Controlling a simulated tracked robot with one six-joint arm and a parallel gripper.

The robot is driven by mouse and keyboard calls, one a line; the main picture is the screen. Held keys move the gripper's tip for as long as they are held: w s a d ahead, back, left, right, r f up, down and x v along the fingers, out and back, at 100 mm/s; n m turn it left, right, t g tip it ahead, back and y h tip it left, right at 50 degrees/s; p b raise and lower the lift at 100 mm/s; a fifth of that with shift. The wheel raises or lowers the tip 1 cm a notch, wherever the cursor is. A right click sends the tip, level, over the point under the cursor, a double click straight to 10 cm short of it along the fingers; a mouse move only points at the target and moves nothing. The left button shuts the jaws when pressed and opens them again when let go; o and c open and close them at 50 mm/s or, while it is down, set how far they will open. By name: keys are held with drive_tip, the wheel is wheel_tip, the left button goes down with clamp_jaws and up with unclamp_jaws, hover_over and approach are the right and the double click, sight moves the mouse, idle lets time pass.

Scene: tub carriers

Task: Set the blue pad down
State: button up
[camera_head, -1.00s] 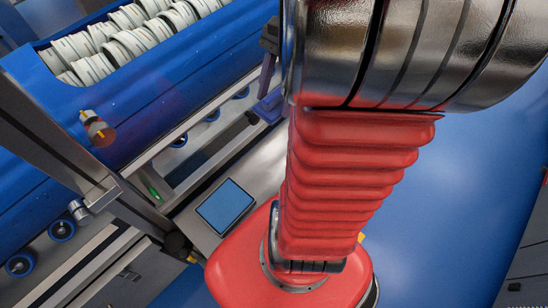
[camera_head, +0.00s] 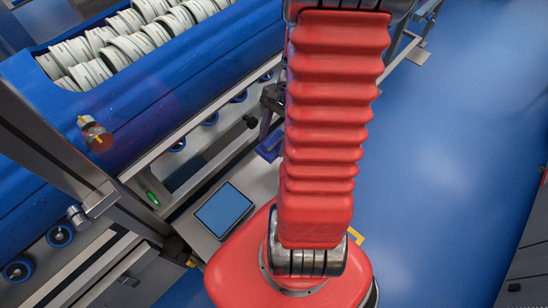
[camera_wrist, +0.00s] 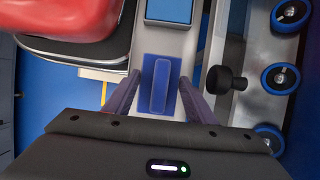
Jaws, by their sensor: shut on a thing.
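The blue pad (camera_wrist: 158,87), a flat dark blue plate with a raised bar along it, is between the two purple fingers of my gripper (camera_wrist: 160,98) in the wrist view. My gripper is shut on it. In the head view the pad (camera_head: 270,147) shows just left of my red arm, partly hidden by it, at the lower end of the purple fingers (camera_head: 266,124). It is over the grey metal ledge (camera_head: 262,177). I cannot tell whether its underside touches the ledge.
A light blue panel (camera_head: 223,210) lies on the same ledge, close to the pad. A blue tub (camera_head: 190,75) full of white rings stands at the left, above blue-rimmed rollers (camera_wrist: 280,77). A black knob (camera_wrist: 226,80) is right of the fingers. Blue floor is open at right.

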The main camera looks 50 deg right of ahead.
wheel_tip(320, 180, down, 7)
drive_tip(key=shift+f, duration=0.2)
idle(0.4)
drive_tip(key=shift+f, duration=1.9)
drive_tip(key=o, duration=1)
drive_tip(key=v, duration=1.2)
drive_tip(key=shift+r, duration=0.1)
